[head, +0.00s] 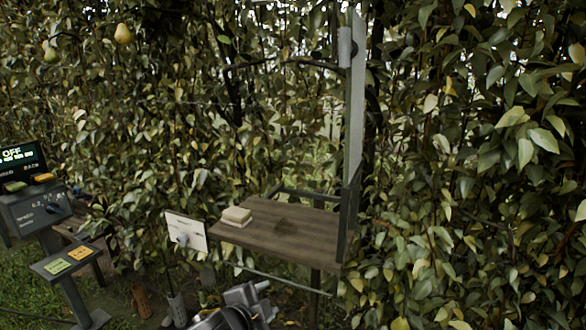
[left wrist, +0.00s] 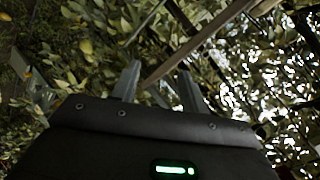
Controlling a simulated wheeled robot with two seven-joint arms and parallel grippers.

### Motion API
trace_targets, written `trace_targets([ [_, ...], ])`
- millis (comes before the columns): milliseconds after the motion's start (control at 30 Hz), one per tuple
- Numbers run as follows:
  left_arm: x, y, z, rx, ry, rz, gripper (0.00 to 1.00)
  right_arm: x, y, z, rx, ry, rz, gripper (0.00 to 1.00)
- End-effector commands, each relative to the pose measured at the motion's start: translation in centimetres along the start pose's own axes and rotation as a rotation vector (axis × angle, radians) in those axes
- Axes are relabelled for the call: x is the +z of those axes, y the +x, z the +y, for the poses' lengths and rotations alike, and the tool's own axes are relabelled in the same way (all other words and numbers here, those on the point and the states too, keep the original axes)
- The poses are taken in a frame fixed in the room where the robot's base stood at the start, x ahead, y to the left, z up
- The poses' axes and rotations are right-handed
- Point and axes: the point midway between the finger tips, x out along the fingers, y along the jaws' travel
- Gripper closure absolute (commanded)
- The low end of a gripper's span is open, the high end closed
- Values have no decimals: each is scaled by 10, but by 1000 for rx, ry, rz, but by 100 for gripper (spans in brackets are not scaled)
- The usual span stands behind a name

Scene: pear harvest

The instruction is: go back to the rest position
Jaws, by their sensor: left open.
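My left gripper (head: 262,298) shows at the bottom of the head view, below the front edge of a wooden shelf. In the left wrist view, the two fingers of my left gripper (left wrist: 158,75) stand apart with nothing between them, against leaves and a pale bar. My right gripper is in neither view.
The wooden shelf (head: 295,237) carries a pale block (head: 236,216) and has a metal post (head: 356,100) at its right. A white sign (head: 186,231) hangs at its left. A control panel (head: 40,207) stands far left. Yellow pears (head: 123,33) hang upper left. Dense foliage surrounds all.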

Motion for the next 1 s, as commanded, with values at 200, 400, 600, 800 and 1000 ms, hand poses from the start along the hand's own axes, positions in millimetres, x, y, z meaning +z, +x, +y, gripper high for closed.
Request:
trace_targets([
  [200, 103, -44, 106, 134, -438, -242, 56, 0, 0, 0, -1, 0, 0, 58],
  [400, 174, -110, 189, 209, -758, -487, 56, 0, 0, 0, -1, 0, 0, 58],
  [600, 211, -168, 240, 241, -947, -669, 56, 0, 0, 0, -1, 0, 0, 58],
  [800, 235, -223, 277, 254, -1088, -829, 56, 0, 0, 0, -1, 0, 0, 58],
  [1000, 261, -195, 313, 270, -1099, -862, 56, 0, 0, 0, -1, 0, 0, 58],
])
